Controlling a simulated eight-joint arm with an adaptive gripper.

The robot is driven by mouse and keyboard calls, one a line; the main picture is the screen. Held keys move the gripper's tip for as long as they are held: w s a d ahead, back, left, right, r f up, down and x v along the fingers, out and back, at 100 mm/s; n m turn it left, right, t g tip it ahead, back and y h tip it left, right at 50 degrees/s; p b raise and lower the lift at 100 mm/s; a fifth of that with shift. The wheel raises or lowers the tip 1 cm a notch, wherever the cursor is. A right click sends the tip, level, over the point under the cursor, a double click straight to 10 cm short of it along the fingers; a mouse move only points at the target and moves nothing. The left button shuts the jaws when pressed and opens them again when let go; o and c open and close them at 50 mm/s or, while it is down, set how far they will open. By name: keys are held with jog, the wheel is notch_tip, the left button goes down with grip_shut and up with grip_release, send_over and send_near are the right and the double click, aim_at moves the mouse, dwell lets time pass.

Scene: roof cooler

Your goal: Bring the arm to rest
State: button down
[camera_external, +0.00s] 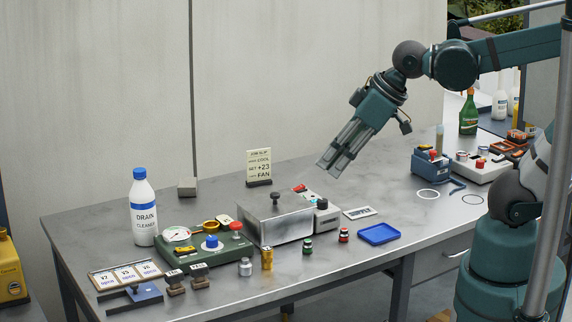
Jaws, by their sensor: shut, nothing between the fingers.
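My gripper (331,175) is at the end of my dark teal arm, above the grey worktable (420,228). It points down and to the left, with its long grey fingers together and nothing held. It hangs in the air over the back middle of the table, up and to the right of a metal box (277,224) with a dark knob on its lid. It appears clear of everything on the table.
A drain cleaner bottle (143,212) stands at the left, beside a green gauge unit (200,250). A sign (259,166) stands behind the metal box. A blue tray (379,234) lies at the front right of it. Bottles and devices crowd the far right.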

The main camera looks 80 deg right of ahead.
jog(key=shift+s+d+f+m, duration=0.1)
jog(key=shift+s+f+m, duration=0.15)
jog(key=shift+s, duration=0.45)
jog(key=shift+s+d+f+m, duration=0.1)
jog(key=shift+s+f+m, duration=0.1)
jog(key=shift+s, duration=0.45)
dwell(1.5)
